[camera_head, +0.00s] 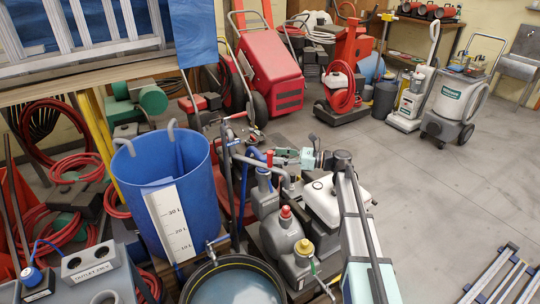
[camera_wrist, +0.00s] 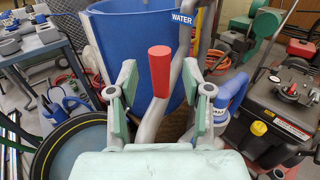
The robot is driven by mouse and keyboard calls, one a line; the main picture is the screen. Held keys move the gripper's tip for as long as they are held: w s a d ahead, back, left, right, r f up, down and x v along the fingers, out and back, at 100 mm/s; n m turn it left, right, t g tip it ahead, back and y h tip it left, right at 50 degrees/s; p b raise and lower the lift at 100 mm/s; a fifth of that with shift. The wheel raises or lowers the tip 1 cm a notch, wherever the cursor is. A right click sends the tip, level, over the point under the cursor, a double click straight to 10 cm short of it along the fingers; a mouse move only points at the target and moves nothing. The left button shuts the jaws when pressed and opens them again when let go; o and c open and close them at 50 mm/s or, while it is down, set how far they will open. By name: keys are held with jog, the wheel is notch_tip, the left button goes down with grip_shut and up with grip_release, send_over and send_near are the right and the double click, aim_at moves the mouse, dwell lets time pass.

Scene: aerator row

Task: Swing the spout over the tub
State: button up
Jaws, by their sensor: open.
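The blue tub (camera_head: 192,165) stands left of centre in the head view, open at the top, with a white litre scale on its front. In the wrist view the tub (camera_wrist: 112,38) fills the upper middle. A grey bent tube with a red grip (camera_wrist: 160,72), which looks like the spout's handle, rises in front of the tub; the red grip also shows in the head view (camera_head: 270,158). My gripper (camera_wrist: 160,78) is open, its pale green fingers on either side of the red grip, with gaps showing. In the head view my gripper (camera_head: 293,158) is partly hidden among grey parts. The spout's outlet is unclear.
A grey pipe tagged WATER (camera_wrist: 182,18) stands by the tub's right side. A round dark-rimmed vessel (camera_wrist: 72,145) lies at lower left. Grey pump parts (camera_head: 285,232) and a white canister (camera_head: 335,200) crowd my arm. Open floor (camera_head: 450,185) lies to the right.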

aim_at(270, 155)
jog(key=shift+w+a, duration=0.2)
jog(key=shift+a, duration=1.8)
grip_shut()
